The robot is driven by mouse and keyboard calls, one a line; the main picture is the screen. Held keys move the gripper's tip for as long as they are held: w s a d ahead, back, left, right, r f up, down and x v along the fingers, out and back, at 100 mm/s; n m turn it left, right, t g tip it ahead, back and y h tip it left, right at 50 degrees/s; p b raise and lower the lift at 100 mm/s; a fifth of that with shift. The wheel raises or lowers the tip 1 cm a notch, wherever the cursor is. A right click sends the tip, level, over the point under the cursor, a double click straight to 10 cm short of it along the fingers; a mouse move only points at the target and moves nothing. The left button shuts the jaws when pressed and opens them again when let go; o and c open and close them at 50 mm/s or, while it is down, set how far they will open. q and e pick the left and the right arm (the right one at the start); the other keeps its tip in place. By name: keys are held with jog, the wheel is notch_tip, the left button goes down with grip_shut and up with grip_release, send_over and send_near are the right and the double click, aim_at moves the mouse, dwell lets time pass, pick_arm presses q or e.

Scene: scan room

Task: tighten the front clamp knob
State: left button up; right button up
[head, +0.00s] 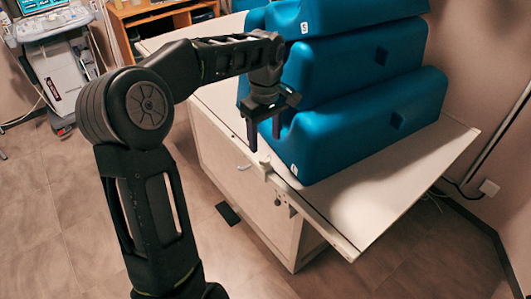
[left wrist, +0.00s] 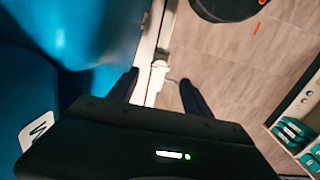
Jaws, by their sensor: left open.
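A rail runs along the near long edge of the white table (head: 372,222). A pale clamp piece (head: 265,170) sits on this rail, with a small handle sticking out to its left. A second small fitting (head: 291,207) is on the rail nearer the corner. I cannot tell for sure which carries the front knob. My left gripper (head: 265,138) is open and empty, pointing down just above the first clamp. In the left wrist view, the pale clamp (left wrist: 160,70) shows between the open fingertips (left wrist: 159,78), apparently not touched. My right gripper is out of view.
Large blue foam blocks (head: 370,125) are stacked on the table, close beside my left gripper. An ultrasound machine (head: 60,70) stands at the back left, next to a wooden shelf (head: 150,20). The floor left of the table is mostly clear, with a dark pedal-like object (head: 228,214).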

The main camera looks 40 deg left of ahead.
aim_at(265, 157)
pick_arm(q)
notch_tip(265, 157, down, 6)
jog(key=shift+f+p, duration=0.25)
jog(key=shift+p, duration=0.1)
grip_shut()
dwell(0.6)
